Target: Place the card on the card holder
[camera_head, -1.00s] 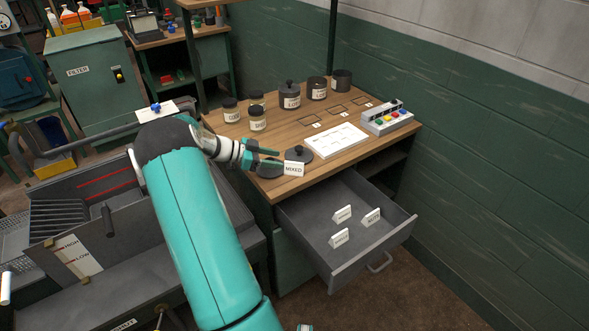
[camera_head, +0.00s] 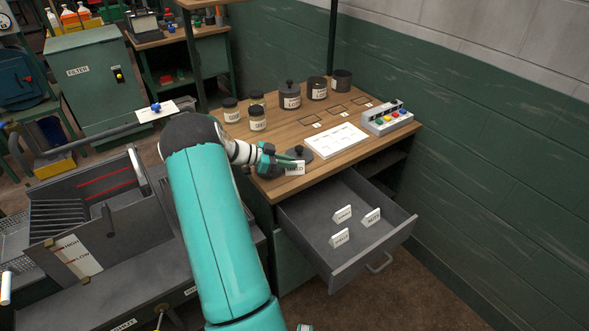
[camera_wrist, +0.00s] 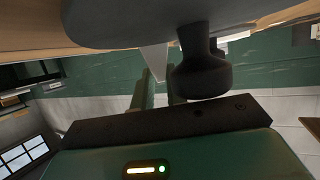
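A white card marked MIXED (camera_head: 297,171) is at the front edge of the wooden bench, in front of a dark lid. My gripper (camera_head: 288,163) comes in from the left, with its green fingers at the card and one overlapping its upper part. In the wrist view, my two fingers (camera_wrist: 158,88) are apart and a pale card edge (camera_wrist: 154,58) shows between their tips. I cannot tell whether they touch it. Which item is the card holder is not clear; small dark outlined frames (camera_head: 311,121) lie on the bench.
Jars (camera_head: 257,119), a white board (camera_head: 336,140) and a button box (camera_head: 388,119) stand on the bench. Below, an open drawer (camera_head: 318,250) holds three labelled tent cards.

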